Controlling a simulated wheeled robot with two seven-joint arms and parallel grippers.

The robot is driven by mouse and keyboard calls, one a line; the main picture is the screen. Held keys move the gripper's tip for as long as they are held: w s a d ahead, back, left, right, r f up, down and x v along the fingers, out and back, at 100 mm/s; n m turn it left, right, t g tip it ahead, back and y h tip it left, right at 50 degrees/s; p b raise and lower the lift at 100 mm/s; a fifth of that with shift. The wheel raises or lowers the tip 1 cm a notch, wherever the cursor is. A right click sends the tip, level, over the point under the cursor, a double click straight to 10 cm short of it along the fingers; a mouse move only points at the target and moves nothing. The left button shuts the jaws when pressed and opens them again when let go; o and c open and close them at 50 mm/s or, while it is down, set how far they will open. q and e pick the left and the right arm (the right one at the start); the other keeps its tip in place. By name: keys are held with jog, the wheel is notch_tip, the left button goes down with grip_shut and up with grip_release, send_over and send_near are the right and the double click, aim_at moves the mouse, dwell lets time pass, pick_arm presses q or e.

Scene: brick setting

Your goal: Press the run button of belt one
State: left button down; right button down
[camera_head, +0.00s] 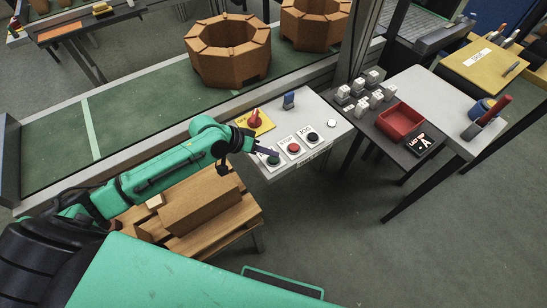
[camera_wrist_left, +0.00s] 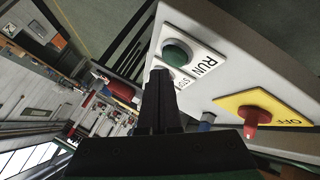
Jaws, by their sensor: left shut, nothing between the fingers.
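The control panel (camera_head: 318,109) of the belt is a light grey sloped box. Its green run button (camera_head: 273,160) sits at the near left corner, beside a red stop button (camera_head: 294,148) and a dark button (camera_head: 312,137). In the left wrist view the green run button (camera_wrist_left: 177,52) shows clearly with its RUN label. My left gripper (camera_head: 266,151) is shut and empty, its tips close to the run button. In the left wrist view the gripper's tips (camera_wrist_left: 158,74) lie just below the button; I cannot tell whether they touch. My right gripper is not in view.
A yellow plate with a red knob (camera_head: 255,120) and a blue switch (camera_head: 288,101) share the panel. The green belt (camera_head: 140,110) carries brick rings (camera_head: 228,55) behind. A pallet with bricks (camera_head: 205,205) stands below my arm. A side table holds a red tray (camera_head: 400,121).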

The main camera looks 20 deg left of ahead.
pick_arm(q)
jog(key=shift+f, duration=0.4)
